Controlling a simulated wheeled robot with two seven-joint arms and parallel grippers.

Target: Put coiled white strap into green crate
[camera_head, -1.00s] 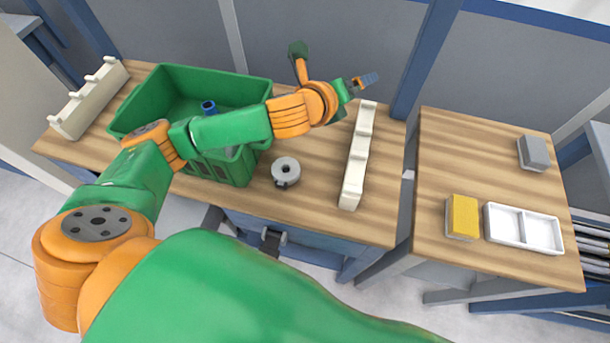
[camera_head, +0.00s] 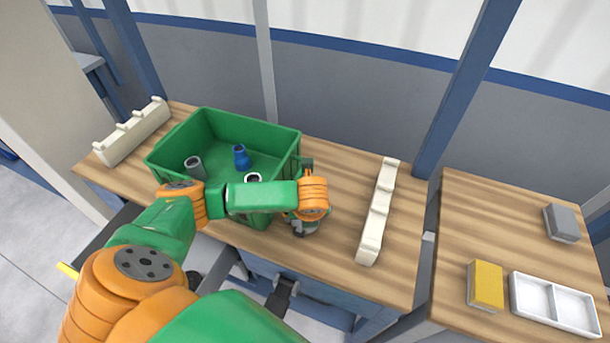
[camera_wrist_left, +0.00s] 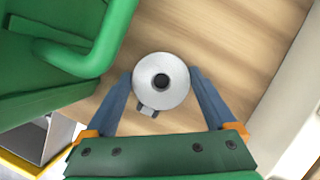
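The coiled white strap (camera_wrist_left: 175,93) shows in the left wrist view as a pale grey-white roll with a dark centre hole, over the wooden table top. My left gripper (camera_wrist_left: 161,76) is open, with one blue-grey finger on each side of the roll; I cannot tell whether they touch it. In the head view my left gripper (camera_head: 304,226) is low over the table, right of the green crate, and mostly hides the roll. The green crate (camera_head: 262,139) stands on the table; its edge (camera_wrist_left: 88,62) is close at the upper left in the wrist view. My right gripper is out of view.
The crate holds a grey pipe piece (camera_head: 195,167), a blue one (camera_head: 241,159) and a light-rimmed one (camera_head: 253,178). A cream rack (camera_head: 377,212) lies to the right, another (camera_head: 132,133) at the far left. A second table (camera_head: 490,220) holds a yellow block, grey block and white tray.

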